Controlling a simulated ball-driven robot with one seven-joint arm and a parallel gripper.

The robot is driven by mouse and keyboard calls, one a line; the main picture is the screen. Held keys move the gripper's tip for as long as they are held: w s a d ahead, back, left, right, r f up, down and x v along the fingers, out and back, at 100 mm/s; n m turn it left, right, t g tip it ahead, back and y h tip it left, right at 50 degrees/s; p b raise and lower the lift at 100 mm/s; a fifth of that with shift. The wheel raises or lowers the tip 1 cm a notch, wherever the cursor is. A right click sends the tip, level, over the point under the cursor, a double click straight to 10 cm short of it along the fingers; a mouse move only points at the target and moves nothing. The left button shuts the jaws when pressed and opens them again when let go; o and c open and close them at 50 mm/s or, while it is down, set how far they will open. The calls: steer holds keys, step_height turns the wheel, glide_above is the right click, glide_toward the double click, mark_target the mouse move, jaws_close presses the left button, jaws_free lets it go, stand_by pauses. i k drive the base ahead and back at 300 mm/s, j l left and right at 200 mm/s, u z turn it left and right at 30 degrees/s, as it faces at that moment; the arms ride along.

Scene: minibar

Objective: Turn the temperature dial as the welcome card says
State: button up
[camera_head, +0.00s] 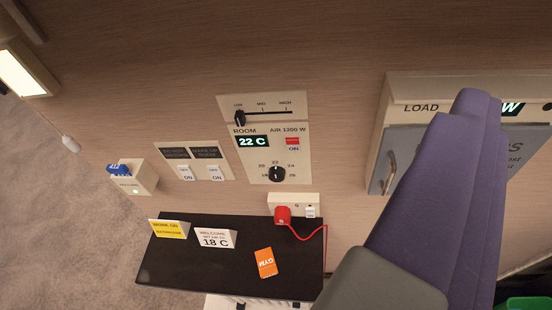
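The black temperature dial (277,174) sits low on a cream wall panel (260,168), with numbers around it from 18 at lower left to 26 at lower right. Its light mark appears to point up toward 22. The green display (253,141) reads 22 C. The white welcome card (216,238) stands on a dark shelf below and reads 18 C, with small text that seems to say set air to. My gripper (458,108), purple with a grey base, is at right, apart from the dial. Its fingers overlap in view, so their gap cannot be judged.
A slider (239,118) is above the dial; a red ON switch (292,142) is beside the display. A red plug (283,214) with a cord is just below. The dark shelf (185,268) holds a yellow card (169,229) and orange card (265,262). A grey hatch (408,150) with a handle is right.

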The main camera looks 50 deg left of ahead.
mark_target(276, 174)
steer(key=k+j+u, duration=0.1)
steer(key=k+u, duration=0.25)
steer(key=k+j+u, duration=0.15)
steer(key=u, duration=0.2)
steer(key=k+j+u, duration=0.35)
steer(key=i+l, duration=0.05)
steer(key=i, duration=0.05)
